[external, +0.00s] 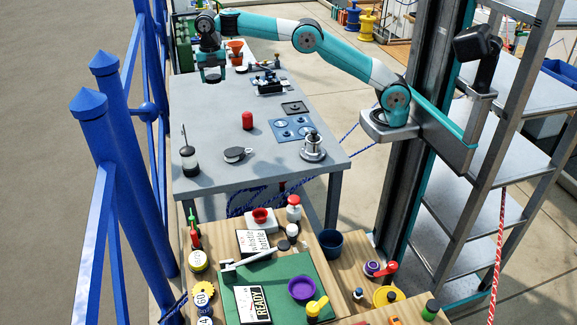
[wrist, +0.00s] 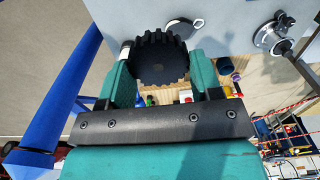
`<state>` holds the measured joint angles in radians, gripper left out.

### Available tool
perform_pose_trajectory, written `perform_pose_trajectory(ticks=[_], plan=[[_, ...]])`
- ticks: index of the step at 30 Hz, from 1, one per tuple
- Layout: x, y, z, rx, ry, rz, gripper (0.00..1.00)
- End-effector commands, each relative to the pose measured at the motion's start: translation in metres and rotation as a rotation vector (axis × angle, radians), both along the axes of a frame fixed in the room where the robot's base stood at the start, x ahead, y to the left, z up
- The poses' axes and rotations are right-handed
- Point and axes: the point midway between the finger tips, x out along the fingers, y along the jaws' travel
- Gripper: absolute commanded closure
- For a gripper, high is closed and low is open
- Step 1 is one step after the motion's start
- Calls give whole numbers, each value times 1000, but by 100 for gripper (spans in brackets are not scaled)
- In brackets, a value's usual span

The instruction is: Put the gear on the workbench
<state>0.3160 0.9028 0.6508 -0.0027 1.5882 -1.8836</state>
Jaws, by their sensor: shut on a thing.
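My gripper (external: 212,75) hangs over the far left part of the grey workbench (external: 215,115) in the external view. In the wrist view, its two teal fingers (wrist: 161,75) are shut on a dark toothed gear (wrist: 158,55), one on each side. The gear is held beyond the palm and hides part of the scene behind it. In the external view I cannot make out the gear clearly at the gripper.
Blue railing posts (external: 115,165) stand at left. A crowded wooden table (external: 345,285) is in front.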

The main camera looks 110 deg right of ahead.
Motion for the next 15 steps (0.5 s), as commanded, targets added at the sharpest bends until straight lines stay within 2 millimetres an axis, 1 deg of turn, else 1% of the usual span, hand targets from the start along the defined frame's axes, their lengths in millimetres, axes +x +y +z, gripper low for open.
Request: perform_pose_trajectory(ticks=[1,3,5,6,11,12,15], plan=[[-3,-12,0,0,0,-3,70],[-6,-25,0,0,-1,-3,70],[-8,-32,-3,0,0,-1,70],[-7,-29,-10,1,3,2,70],[-7,-29,-26,1,1,2,70],[-7,-29,-34,2,4,1,70],[-7,-29,-46,1,1,1,70]])
